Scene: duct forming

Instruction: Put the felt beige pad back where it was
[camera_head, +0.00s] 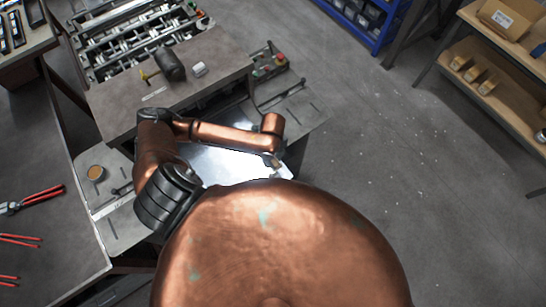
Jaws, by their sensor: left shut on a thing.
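My left gripper (272,160) is at the end of the copper arm, over the right part of a bright metal sheet (225,164). It is shut on a small beige-brown piece (277,164), which looks like the felt beige pad. The piece is small and partly covered by the fingers. I cannot tell whether it touches the sheet. My right gripper is not in view.
A black mallet (169,66) and a small white block (199,69) lie on the grey bench top (125,97) behind. A round tan item (95,172) is at left. Red-handled tools (40,198) lie on the left table. My copper body hides the near area.

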